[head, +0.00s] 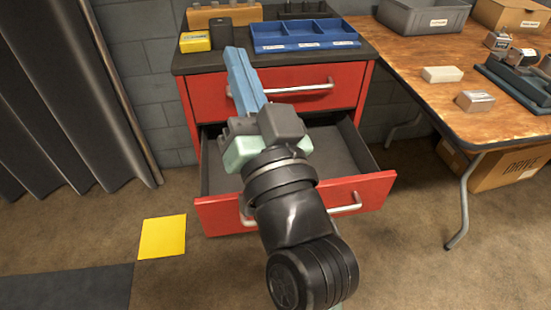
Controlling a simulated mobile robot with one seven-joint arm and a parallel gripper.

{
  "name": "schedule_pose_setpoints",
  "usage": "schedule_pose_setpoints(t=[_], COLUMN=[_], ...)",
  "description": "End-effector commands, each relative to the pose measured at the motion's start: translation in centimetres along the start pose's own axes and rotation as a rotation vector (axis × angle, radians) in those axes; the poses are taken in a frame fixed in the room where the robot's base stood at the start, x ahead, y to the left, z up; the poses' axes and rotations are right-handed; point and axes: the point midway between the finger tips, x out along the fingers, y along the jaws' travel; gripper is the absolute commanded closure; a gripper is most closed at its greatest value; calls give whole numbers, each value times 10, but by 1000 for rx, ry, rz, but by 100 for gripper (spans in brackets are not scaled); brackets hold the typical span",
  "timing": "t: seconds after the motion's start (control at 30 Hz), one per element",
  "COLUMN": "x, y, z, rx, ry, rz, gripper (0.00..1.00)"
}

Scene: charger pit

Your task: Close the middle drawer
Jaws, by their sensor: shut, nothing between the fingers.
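A red drawer cabinet stands against the wall, its dark top (290,57) holding several items. Its upper drawer (210,97) is shut, with a silver bar handle. Below it, a drawer with a red front (376,190) is pulled well out. Its grey inside (350,148) looks empty where it shows. My arm hides the middle of this front and part of its handle (347,205). My gripper (236,55) reaches over the open drawer, with its long blue fingers shut and pointing at the cabinet. I cannot tell whether the fingers touch the upper drawer's front. Any lower drawer is hidden.
A yellow square (162,236) lies on the floor at left.

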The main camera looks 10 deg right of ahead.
Motion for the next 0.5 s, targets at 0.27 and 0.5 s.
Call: schedule_pose_setpoints(t=[0.27,0.5], x=[-101,-201], y=[96,142], z=[140,200], rx=[611,1025], ry=[-175,-113], rz=[159,346], gripper=[100,100])
